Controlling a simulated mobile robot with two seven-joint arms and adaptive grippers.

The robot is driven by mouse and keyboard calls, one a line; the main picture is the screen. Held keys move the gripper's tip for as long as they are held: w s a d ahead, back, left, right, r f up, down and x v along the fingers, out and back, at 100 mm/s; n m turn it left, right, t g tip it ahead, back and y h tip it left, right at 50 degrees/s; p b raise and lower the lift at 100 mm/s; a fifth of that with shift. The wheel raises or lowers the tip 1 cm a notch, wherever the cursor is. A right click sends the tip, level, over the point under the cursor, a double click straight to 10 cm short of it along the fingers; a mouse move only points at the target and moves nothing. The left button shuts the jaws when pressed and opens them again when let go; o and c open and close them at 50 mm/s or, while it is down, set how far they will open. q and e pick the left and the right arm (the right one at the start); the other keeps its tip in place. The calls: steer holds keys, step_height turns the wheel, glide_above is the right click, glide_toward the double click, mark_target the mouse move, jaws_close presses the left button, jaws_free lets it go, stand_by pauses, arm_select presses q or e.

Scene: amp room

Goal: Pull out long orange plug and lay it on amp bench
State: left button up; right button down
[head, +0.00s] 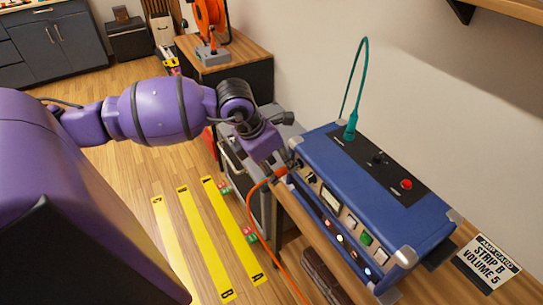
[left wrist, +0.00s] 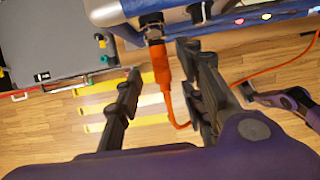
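The long orange plug (head: 281,172) sits at the left end of the blue amp's front (head: 375,190), its orange cable hanging down past the bench edge. In the left wrist view the plug (left wrist: 160,66) meets a black socket on the amp. My left gripper (left wrist: 160,60) is open, with one finger on each side of the plug; the right finger is closer to it. I cannot tell whether either finger touches it. The head view mostly hides these fingers behind my wrist. A dark gripper-like end on a purple link, seemingly my right gripper (left wrist: 258,97), shows small at the right.
The wooden amp bench (head: 318,232) shows as a narrow strip before the amp. A teal plug (head: 350,131) with an upright cable stands on the amp's top. A grey cart (head: 240,165) is left of it. A card (head: 486,262) lies right. Yellow strips (head: 205,240) mark the floor.

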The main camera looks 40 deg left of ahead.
arm_select(q)
steer(key=shift+x, duration=0.95)
jaws_close()
